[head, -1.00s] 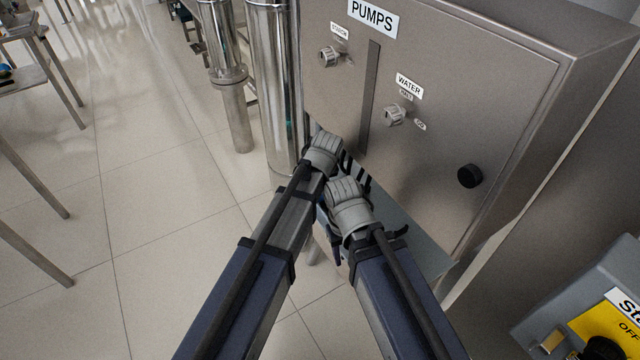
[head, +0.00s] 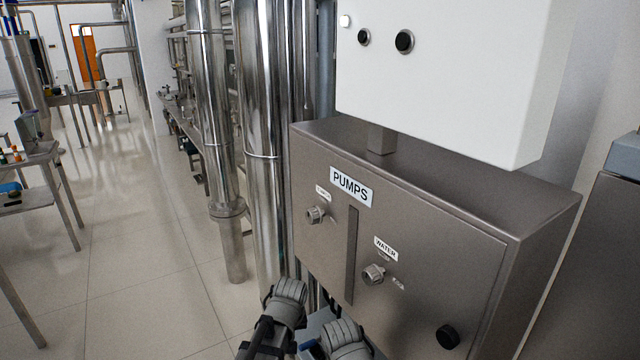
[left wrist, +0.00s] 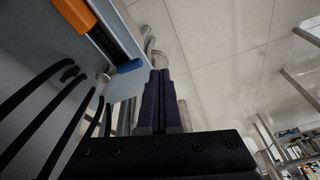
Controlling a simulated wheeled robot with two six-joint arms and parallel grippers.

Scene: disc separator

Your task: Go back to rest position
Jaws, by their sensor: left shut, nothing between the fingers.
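In the left wrist view my left gripper (left wrist: 160,76) has its two dark purple fingers pressed together, with nothing between them. In the head view the grey wrist joints of my left arm (head: 288,296) and right arm (head: 345,335) show side by side at the bottom. They are in front of the lower left of the pump box. The fingers of both grippers are hidden in the head view, and my right gripper's jaws do not show in either view.
The steel pump box (head: 430,245) bears a STARCH knob (head: 315,215), a WATER knob (head: 373,275) and a black knob (head: 448,337). A white cabinet (head: 450,90) is above it. Shiny vertical pipes (head: 262,150) stand left of it. Open tiled floor (head: 130,270) lies further left.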

